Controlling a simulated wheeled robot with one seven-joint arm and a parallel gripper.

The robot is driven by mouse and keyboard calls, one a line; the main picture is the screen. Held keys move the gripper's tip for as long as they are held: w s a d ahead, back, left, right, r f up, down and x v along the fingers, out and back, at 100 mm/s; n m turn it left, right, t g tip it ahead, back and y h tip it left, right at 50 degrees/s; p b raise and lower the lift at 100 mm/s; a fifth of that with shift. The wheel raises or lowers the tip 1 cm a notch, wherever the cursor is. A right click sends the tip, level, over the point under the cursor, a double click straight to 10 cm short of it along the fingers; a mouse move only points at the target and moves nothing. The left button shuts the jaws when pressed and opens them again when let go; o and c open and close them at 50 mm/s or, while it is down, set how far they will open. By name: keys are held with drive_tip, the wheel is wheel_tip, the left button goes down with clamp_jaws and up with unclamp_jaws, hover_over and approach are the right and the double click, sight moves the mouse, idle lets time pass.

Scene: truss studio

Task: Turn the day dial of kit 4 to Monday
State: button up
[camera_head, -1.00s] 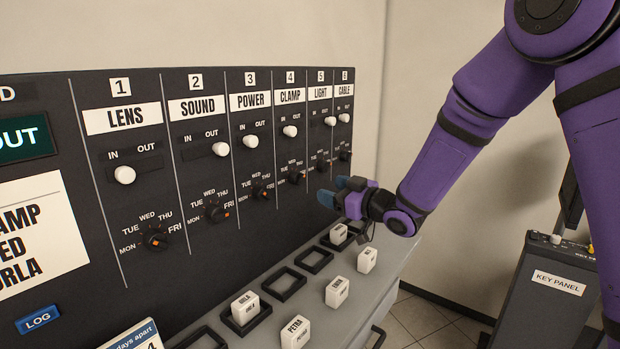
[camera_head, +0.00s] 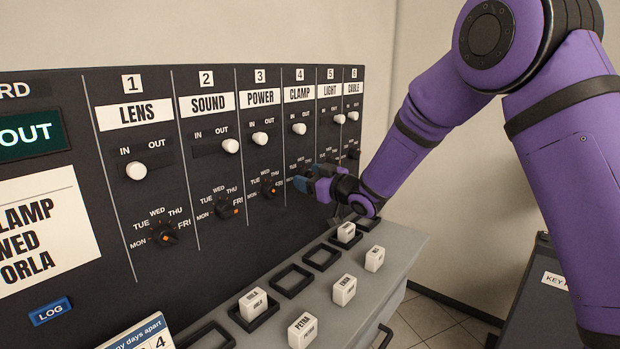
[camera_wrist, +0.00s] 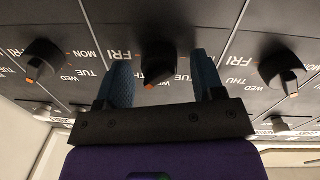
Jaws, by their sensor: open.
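The kit 4 column, headed CLAMP (camera_head: 299,93), is on the black panel in the head view. Its white slider knob (camera_head: 299,129) is above the dial area. My gripper (camera_head: 311,181) is in front of the lower part of this column and largely hides its dial. In the wrist view, a black dial (camera_wrist: 158,62) with an orange pointer mark sits between the two blue fingers of my gripper (camera_wrist: 163,78). The fingers are open, with a gap visible on each side of it. A FRI label shows left of the dial; which day the pointer marks I cannot tell.
Neighbouring dials (camera_wrist: 42,62) (camera_wrist: 283,72) flank the fingers. The grey ledge (camera_head: 380,262) below the panel carries black square frames and white name blocks (camera_head: 343,290). A panel sign at left reads OUT (camera_head: 25,136).

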drive_tip(key=shift+c, duration=0.3)
drive_tip(key=c, duration=0.8)
drive_tip(key=shift+c, duration=0.2)
